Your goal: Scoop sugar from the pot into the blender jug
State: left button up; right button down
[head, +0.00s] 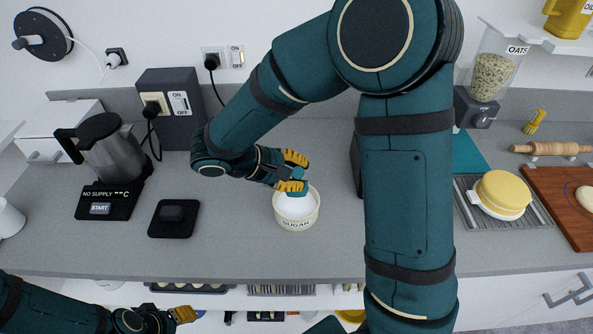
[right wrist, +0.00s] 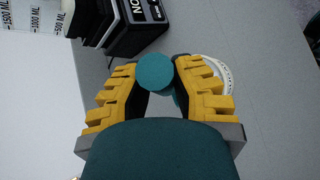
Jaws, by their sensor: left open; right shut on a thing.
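The sugar pot (head: 297,222), cream with a SUGAR label, stands on the grey counter with white sugar in it. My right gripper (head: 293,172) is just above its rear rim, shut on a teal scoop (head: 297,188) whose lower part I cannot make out. In the right wrist view the fingers (right wrist: 156,82) close around the round teal end of the scoop (right wrist: 155,67), with the pot's pale rim (right wrist: 222,72) behind them. A white surface with ML marks (right wrist: 44,25) shows there; I cannot tell if it is the blender jug. My left gripper (head: 186,315) is open and empty below the counter front.
A kettle (head: 115,150) on its base and a small black scale-like pad (head: 173,218) stand left of the pot. My right arm hides the counter to the pot's right. An oats dispenser (head: 490,75), rack (head: 480,210) and board (head: 565,200) lie beyond.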

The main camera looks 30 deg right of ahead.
jog(key=shift+w+d+r+p, duration=0.1)
jog(key=shift+w+r+p, duration=0.05)
jog(key=shift+p, duration=0.15)
jog(key=b, duration=0.4)
send_over(296, 192)
jog(key=s+a, duration=0.1)
jog(key=s, duration=0.1)
jog(key=shift+f, duration=2.5)
jog(key=shift+a+f+b, duration=0.1)
jog(key=shift+f+b, duration=0.7)
jog(key=shift+f, duration=0.2)
jog(key=shift+w+d, duration=0.2)
jog(key=shift+w, duration=0.05)
